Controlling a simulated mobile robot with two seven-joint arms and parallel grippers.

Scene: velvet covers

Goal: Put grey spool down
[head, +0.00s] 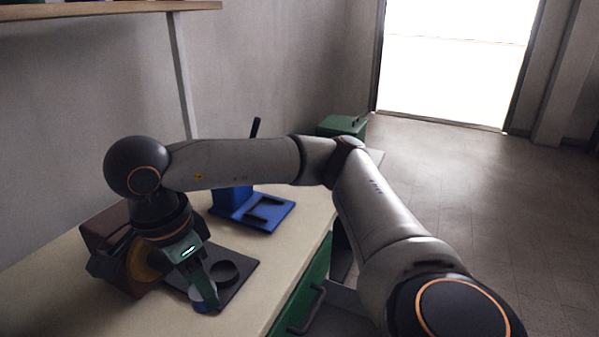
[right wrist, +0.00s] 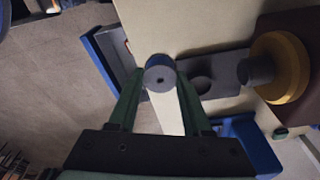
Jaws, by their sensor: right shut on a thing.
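My right gripper (head: 203,290) is shut on the grey spool (right wrist: 159,78), a short cylinder with a grey end, a small dark centre hole and blue on its side. In the right wrist view the spool sits between the two fingertips. In the head view it is partly hidden by the fingers, over the near left part of a dark plate (head: 240,279). A round dark recess (right wrist: 202,86) in the plate is beside the spool and looks empty. I cannot tell whether the spool touches the plate. My left gripper is not in view.
A brown block (head: 110,224) with a yellow wheel (head: 143,262) and a dark knob stands left of the plate. A blue stand (head: 275,211) is behind it. A green box (head: 343,126) is at the far end. The pale bench top (head: 50,295) is bare at the front left.

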